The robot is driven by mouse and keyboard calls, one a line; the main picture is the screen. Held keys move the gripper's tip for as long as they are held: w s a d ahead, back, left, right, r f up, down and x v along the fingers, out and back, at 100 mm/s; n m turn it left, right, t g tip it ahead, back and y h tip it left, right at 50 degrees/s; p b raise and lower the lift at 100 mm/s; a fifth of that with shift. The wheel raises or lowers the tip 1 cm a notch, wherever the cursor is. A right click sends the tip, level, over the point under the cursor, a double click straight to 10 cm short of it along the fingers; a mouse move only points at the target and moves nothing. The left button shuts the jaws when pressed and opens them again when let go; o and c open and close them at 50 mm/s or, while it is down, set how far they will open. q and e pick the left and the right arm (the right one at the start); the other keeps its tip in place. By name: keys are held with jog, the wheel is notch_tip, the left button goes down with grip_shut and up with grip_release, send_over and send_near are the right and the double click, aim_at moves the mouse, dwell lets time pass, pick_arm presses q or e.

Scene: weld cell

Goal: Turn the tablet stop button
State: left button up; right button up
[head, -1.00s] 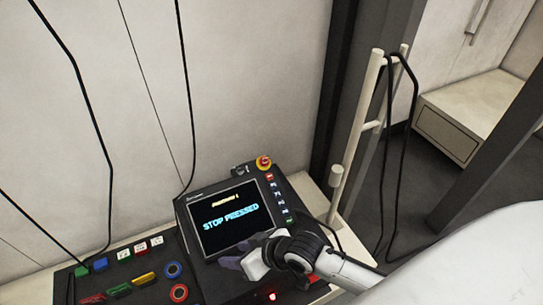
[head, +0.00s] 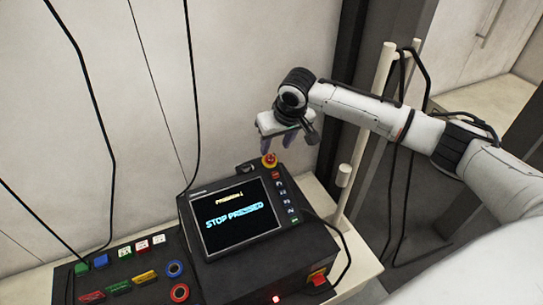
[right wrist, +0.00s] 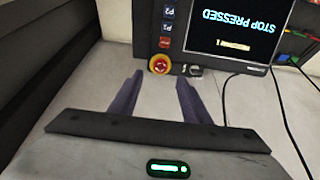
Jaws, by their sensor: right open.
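The tablet (head: 238,217) stands on the console, its screen reading "STOP PRESSED". The stop button (head: 269,160) is a red knob on a yellow base at the tablet's top right corner. In the right wrist view the stop button (right wrist: 159,64) lies just beyond the fingertips, in front of the left finger side. My right gripper (head: 281,150) is above and slightly behind the stop button, fingers pointing down. In the right wrist view my right gripper (right wrist: 158,80) is open with nothing between its fingers. My left gripper is not in view.
A black knob (head: 245,168) sits left of the stop button. The button panel (head: 128,268) with coloured switches is at the lower left. A red switch (head: 318,279) is at the console's front right. A pale post (head: 361,140) stands to the right; black cables hang by the wall.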

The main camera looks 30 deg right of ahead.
aim_at(271, 157)
jog(key=b+x, duration=0.1)
jog(key=x, duration=0.6)
jog(key=shift+w+f, duration=0.15)
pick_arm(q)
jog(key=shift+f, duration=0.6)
